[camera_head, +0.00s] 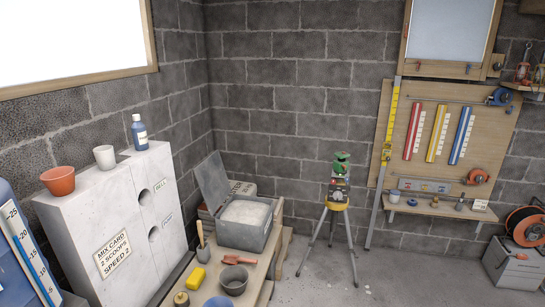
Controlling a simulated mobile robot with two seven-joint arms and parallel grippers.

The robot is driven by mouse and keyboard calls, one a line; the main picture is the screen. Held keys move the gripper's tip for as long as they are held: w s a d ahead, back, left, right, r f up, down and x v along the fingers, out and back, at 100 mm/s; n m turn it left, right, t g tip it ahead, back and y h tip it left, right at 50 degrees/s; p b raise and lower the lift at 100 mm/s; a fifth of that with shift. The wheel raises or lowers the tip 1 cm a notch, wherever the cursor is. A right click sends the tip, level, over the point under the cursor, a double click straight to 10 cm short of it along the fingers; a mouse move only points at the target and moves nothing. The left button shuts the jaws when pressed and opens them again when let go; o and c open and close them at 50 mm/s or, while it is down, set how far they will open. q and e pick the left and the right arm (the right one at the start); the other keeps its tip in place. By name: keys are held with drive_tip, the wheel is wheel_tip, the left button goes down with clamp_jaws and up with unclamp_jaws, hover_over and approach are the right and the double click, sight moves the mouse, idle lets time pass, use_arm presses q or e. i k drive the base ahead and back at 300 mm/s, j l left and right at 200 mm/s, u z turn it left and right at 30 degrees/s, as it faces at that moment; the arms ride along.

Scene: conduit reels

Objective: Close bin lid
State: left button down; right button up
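A grey bin (240,239) stands on the wooden bench near the corner of the room. It is filled close to the rim with a pale, powdery or grainy material (246,214). Its grey lid (212,183) is open and stands up, tilted back, along the bin's left side. The lid appears joined to the bin along that edge, but the hinge is too small to make out. Neither of my grippers shows in the head view.
On the bench (258,268) in front of the bin are a trowel (238,260), a dark bucket (233,280), a yellow sponge (197,279) and a wooden-handled tool (201,237). A white cabinet (110,235) stands left. A tripod level (339,190) stands right, with clear floor around it.

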sight(211, 176)
drive_tip(key=i+z, duration=0.1)
drive_tip(key=i, duration=2.1)
drive_tip(key=i+l+u, duration=0.2)
drive_tip(key=i+u, duration=0.3)
drive_tip(key=i, duration=0.2)
drive_tip(key=i+l+u, duration=0.5)
drive_tip(key=i, duration=0.2)
drive_tip(key=i+l+u, duration=1.3)
drive_tip(key=l+u, duration=0.25)
drive_tip(key=l, duration=0.2)
drive_tip(key=i+l+u, duration=0.3)
drive_tip(key=k+l, duration=0.1)
